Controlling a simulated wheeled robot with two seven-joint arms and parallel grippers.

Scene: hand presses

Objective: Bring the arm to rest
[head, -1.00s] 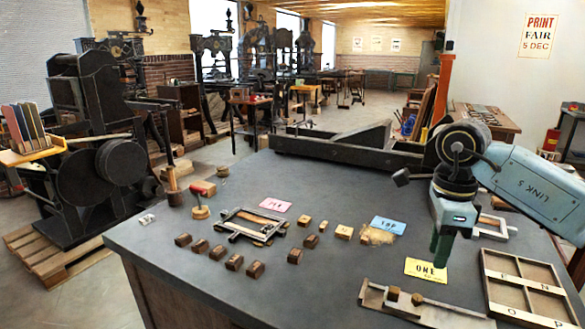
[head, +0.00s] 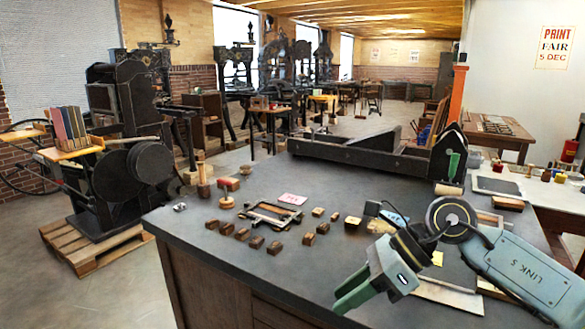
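My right arm (head: 520,272) comes in from the right. My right gripper (head: 345,300) hangs low over the front right of the dark table (head: 215,250), with its two green fingers pointing down and left. I see nothing held between the fingers. They lie close together at this angle, so I cannot tell whether they are apart or shut. My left gripper is out of the picture. The arm and gripper hide part of the table's right side, including most of the yellow card (head: 437,258).
Several small brown blocks (head: 275,247) lie along the table's front, near a dark frame (head: 270,215) and a pink card (head: 292,199). A long dark press bed (head: 350,152) runs along the back. A black press (head: 125,165) stands on a pallet at left. The table's near left corner is clear.

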